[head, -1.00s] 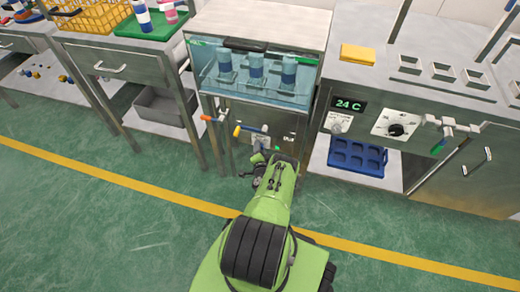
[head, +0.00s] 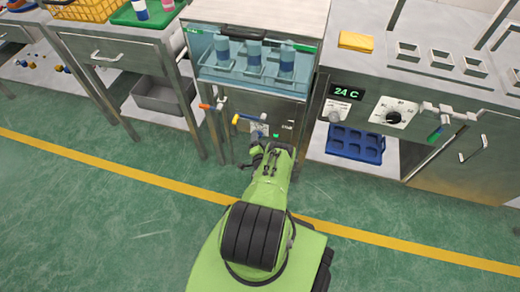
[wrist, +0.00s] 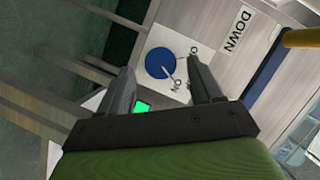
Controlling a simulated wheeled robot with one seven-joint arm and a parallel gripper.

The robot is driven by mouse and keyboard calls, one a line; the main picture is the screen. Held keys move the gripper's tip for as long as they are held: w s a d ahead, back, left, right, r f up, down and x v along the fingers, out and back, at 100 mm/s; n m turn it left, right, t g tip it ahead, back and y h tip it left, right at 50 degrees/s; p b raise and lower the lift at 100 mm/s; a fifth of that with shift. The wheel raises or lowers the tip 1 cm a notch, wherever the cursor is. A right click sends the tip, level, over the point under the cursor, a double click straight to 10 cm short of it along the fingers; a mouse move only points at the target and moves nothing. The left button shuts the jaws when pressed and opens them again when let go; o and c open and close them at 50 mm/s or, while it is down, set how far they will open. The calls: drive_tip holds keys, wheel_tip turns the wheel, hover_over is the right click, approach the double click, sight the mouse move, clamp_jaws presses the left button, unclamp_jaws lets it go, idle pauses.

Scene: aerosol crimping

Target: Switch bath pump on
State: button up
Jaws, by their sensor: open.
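The bath (head: 254,62) is a clear-walled tank with blue liquid and several bottles in it, on a steel cabinet. On its front is a small panel with a round blue knob (wrist: 158,60), which has a pale pointer line. A lit green square (wrist: 141,106) is near the knob. My gripper (wrist: 160,66) is open and empty, with its fingers on either side of the knob in the wrist view. I cannot tell whether they touch it. In the head view, my gripper (head: 262,150) partly hides the panel.
A yellow-handled valve (head: 240,119) and an orange-handled one (head: 207,107) stick out left of the panel. A "DOWN" label (wrist: 236,30) is near the knob. A counter with a "24 C" display (head: 347,92) and a dial (head: 393,116) stands right. The floor in front is clear.

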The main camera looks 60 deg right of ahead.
drive_tip(key=v, duration=1.3)
drive_tip(key=shift+a+r, duration=0.2)
drive_tip(key=shift+a, duration=0.05)
